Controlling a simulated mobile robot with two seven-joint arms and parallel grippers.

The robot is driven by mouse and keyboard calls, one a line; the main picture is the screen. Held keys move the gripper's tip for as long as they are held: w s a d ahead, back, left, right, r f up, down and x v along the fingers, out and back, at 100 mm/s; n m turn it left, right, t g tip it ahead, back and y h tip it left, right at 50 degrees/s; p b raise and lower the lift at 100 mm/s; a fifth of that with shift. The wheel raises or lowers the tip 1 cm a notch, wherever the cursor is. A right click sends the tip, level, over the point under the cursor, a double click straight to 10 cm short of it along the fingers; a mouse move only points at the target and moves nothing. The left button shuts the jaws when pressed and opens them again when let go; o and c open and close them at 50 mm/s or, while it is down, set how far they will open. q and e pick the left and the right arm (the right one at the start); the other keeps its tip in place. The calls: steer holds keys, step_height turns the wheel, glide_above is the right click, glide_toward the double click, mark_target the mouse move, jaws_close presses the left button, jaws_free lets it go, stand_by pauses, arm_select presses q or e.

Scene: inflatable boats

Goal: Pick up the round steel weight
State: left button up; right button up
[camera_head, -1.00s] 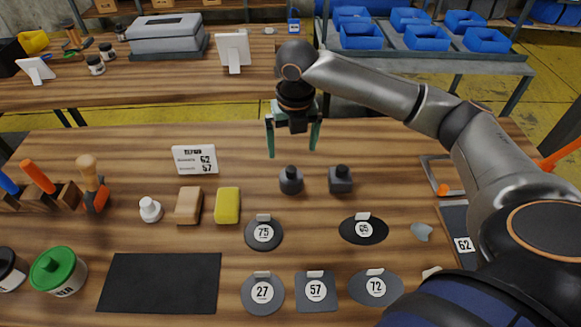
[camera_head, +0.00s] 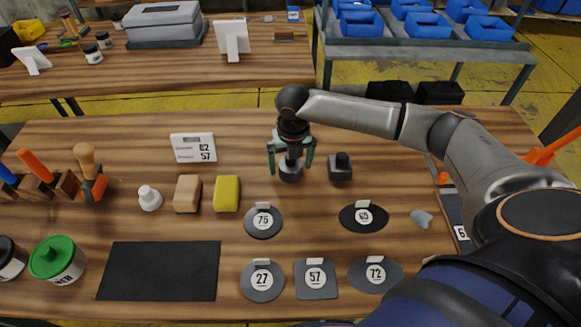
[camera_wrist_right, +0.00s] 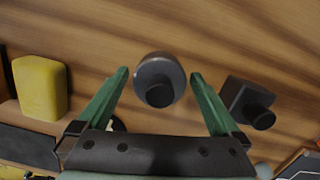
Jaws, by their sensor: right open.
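The round steel weight (camera_head: 290,171) is a dark grey cylinder with a knob on top, standing on the wooden table. In the right wrist view the round weight (camera_wrist_right: 160,80) lies between and just beyond the fingertips. My right gripper (camera_head: 291,165) is open, its green fingers pointing down on either side of the weight's knob. In the right wrist view the open right gripper (camera_wrist_right: 159,75) holds nothing. A square steel weight (camera_head: 340,168) stands to the right; it also shows in the right wrist view (camera_wrist_right: 245,102). My left gripper is not in view.
A yellow block (camera_head: 227,194) and tan block (camera_head: 187,194) stand to the left. Flat numbered patches, such as the one marked 75 (camera_head: 263,226), lie nearer me. A sign (camera_head: 194,148) stands behind the blocks. A black mat (camera_head: 160,270) lies at the front left.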

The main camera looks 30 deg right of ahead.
jaws_close()
steer(key=shift+w+r, duration=0.1)
stand_by(1.0)
